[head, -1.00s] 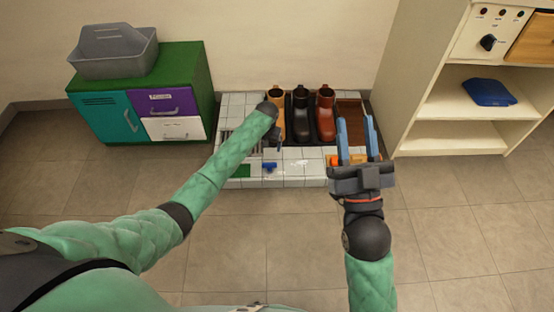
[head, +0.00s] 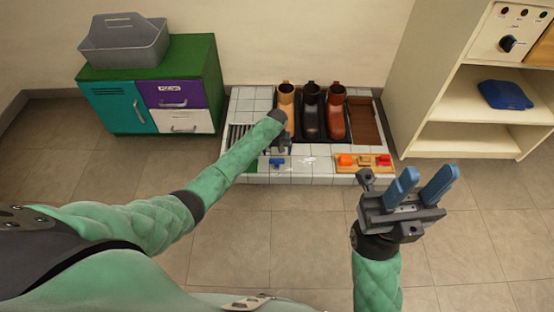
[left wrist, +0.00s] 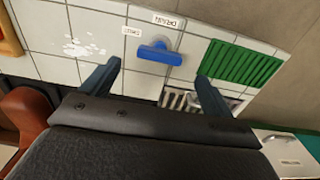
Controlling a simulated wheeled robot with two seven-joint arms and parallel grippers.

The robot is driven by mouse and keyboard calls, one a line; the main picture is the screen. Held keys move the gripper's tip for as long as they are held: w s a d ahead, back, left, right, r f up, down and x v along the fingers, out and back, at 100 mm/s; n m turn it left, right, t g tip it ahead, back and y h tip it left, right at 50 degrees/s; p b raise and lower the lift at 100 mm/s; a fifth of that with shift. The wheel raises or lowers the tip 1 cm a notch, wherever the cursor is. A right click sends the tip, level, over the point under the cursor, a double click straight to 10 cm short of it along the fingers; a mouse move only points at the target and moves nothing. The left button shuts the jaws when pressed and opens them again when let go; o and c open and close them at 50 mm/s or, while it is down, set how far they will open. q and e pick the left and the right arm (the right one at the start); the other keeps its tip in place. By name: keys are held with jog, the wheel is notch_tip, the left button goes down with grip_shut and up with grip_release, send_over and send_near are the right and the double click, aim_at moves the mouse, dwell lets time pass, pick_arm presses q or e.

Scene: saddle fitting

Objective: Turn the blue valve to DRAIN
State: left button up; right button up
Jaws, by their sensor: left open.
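The blue valve (head: 277,163) sits on the white tiled bench, near its front edge. The left wrist view shows its bar handle (left wrist: 160,55) lying nearly crosswise. A label that seems to read DRAIN (left wrist: 166,20) is above it, and a smaller label (left wrist: 131,31), hard to read, is at its upper left. My left gripper (head: 281,149) is above the bench just behind the valve in the head view. In the left wrist view its fingers (left wrist: 160,69) are open, with the valve showing between and beyond them; contact is not visible. My right gripper (head: 423,184) is open and empty, right of the bench.
Tan, black and brown boots (head: 337,122) stand in the bench's rear slots. An orange-and-red fixture (head: 364,161) is at the bench's front right. A green slatted pad (left wrist: 241,63) and a drain grate (left wrist: 182,100) lie beside the valve. A cabinet (head: 209,80) stands left, shelves (head: 462,140) right.

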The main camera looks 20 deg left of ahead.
aim_at(277, 159)
pick_arm(q)
jog(key=shift+f+b, duration=0.85)
jog(key=shift+f, duration=1.95)
jog(key=c, duration=1)
